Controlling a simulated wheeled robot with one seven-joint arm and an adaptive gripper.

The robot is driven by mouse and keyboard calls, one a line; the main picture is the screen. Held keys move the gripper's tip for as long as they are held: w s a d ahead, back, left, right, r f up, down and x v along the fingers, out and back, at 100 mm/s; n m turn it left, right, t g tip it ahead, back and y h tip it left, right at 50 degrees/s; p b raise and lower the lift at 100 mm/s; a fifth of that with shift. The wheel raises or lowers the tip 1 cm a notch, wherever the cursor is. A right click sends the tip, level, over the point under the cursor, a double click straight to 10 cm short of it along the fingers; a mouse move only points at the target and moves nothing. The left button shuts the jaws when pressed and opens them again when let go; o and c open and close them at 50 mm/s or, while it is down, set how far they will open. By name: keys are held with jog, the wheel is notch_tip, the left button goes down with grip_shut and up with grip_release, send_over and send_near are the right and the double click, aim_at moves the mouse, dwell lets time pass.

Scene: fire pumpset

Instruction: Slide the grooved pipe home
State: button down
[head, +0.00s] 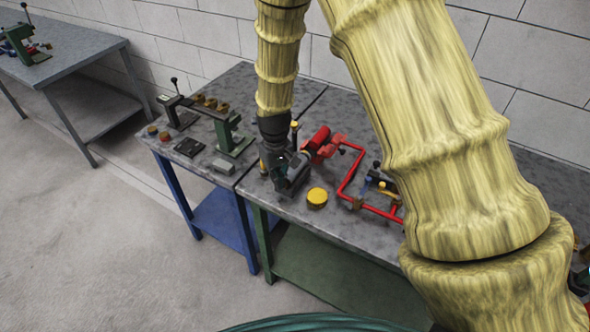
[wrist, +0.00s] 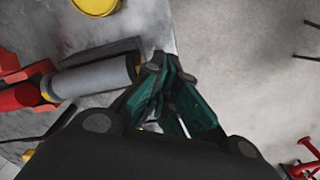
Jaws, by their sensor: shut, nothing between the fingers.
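The grooved pipe (wrist: 95,77) is a grey cylinder with a yellow band near its left end, lying level in the wrist view. Its left end meets a red fitting (wrist: 28,90); I cannot tell how deep it sits. The red fitting also shows in the head view (head: 320,140), beside a red bracket. My gripper (wrist: 172,66) is shut and empty, its fingers together right at the pipe's free dark-rimmed end; I cannot tell whether they touch it. In the head view my gripper (head: 285,185) is low over the bench's front edge and hides much of the pipe.
A yellow round cap (head: 317,198) stands on the grey bench (head: 285,205) in front of red piping (head: 347,178). A left bench holds a green press (head: 232,135) and small parts. Another bench (head: 80,65) stands far left. The front floor is clear.

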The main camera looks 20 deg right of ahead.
aim_at(287, 181)
jog(key=shift+f+b, duration=0.35)
jog(key=shift+f, duration=0.55)
jog(key=shift+w+d, duration=0.8)
jog(key=shift+d, duration=0.3)
dwell(1.2)
jog(key=shift+s+a, duration=0.15)
jog(key=shift+a, duration=0.1)
dwell(0.4)
jog(key=shift+s+d+p, duration=0.4)
jog(key=shift+s+p, duration=0.05)
jog(key=shift+w+d, duration=0.55)
jog(key=shift+d, duration=0.15)
dwell(0.9)
jog(key=shift+s+a, duration=0.2)
jog(key=shift+a, duration=0.05)
dwell(0.7)
jog(key=shift+s+d+p, duration=0.35)
jog(key=shift+s+d, duration=0.05)
jog(key=shift+s, duration=0.05)
dwell(0.5)
